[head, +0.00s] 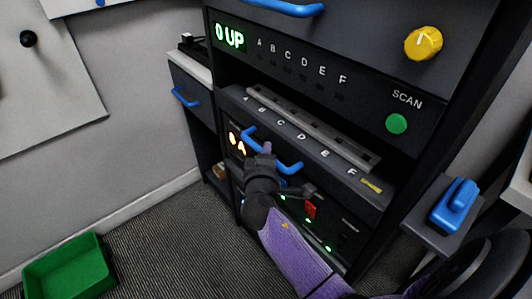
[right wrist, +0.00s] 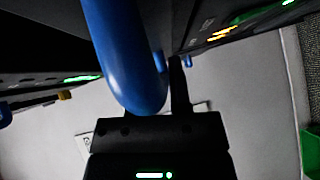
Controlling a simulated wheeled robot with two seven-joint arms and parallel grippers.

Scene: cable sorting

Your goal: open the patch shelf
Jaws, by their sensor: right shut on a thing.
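The patch shelf (head: 312,157) is a dark shelf with a slotted strip and the letters A to F along its front, and it stands out from the rack. Its blue bar handle (head: 289,166) runs across the front. My right gripper (head: 268,150) is at the handle, its arm coming from below. In the right wrist view the blue handle (right wrist: 125,60) fills the space by the fingers of the right gripper (right wrist: 150,100), which is shut on it. My left gripper is not in view.
The rack panel above has a green "0 UP" display (head: 230,37), a yellow knob (head: 423,43) and a green SCAN button (head: 397,124). A blue-handled object (head: 455,205) sits on a side bracket at right. A green bin (head: 70,269) stands on the floor.

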